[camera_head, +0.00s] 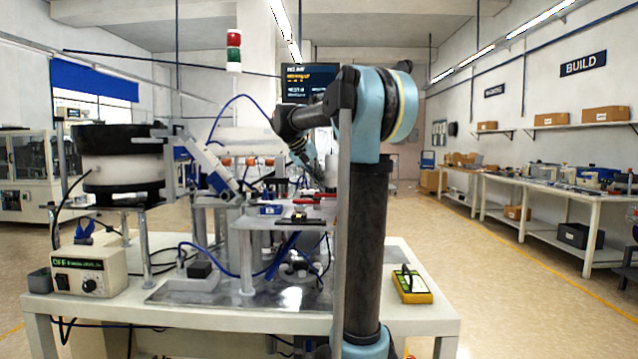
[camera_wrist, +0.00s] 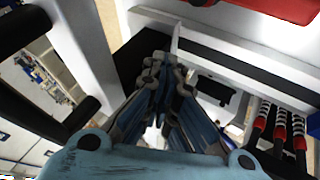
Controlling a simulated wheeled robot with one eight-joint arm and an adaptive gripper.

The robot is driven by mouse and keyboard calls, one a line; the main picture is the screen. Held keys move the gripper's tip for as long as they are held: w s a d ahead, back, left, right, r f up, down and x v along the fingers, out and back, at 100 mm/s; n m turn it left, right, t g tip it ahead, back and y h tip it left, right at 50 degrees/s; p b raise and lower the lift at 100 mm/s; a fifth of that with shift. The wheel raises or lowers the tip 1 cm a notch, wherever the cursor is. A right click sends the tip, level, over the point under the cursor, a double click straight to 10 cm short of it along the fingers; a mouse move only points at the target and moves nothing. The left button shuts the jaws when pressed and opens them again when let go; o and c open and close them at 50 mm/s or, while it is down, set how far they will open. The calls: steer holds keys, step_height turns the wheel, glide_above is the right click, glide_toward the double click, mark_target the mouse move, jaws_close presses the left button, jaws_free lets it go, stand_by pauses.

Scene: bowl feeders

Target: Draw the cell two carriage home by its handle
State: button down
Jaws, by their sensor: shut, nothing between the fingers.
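In the wrist view my gripper (camera_wrist: 165,68) is shut and empty, its fingertips close to the edge of a pale plate with a dark strip (camera_wrist: 190,42). Whether they touch is unclear. A thick black bar shaped like a handle (camera_wrist: 35,115) lies to the left, apart from the fingers; I cannot tell whether it is the cell two carriage handle. A red block (camera_wrist: 285,8) lies at the upper right. In the head view my gripper (camera_head: 328,180) is over the feeder table, partly hidden by my arm. The carriage cannot be made out clearly there.
A dark bowl feeder (camera_head: 120,165) stands at the left of the white table (camera_head: 420,305), with a control box (camera_head: 90,272) in front. A yellow handheld device (camera_head: 412,285) lies at the table's right. Red-capped cables (camera_wrist: 278,125) are right of the fingers.

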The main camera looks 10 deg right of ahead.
steer(key=shift+s+d, duration=0.15)
steer(key=shift+d, duration=0.1)
stand_by(0.3)
steer(key=shift+a, duration=0.3)
steer(key=a, duration=0.3)
steer(key=w+a+r, duration=0.1)
steer(key=shift+a, duration=0.2)
steer(key=v, duration=0.8)
steer(key=shift+a+r, duration=0.2)
steer(key=shift+r, duration=0.15)
steer(key=shift+s, duration=0.1)
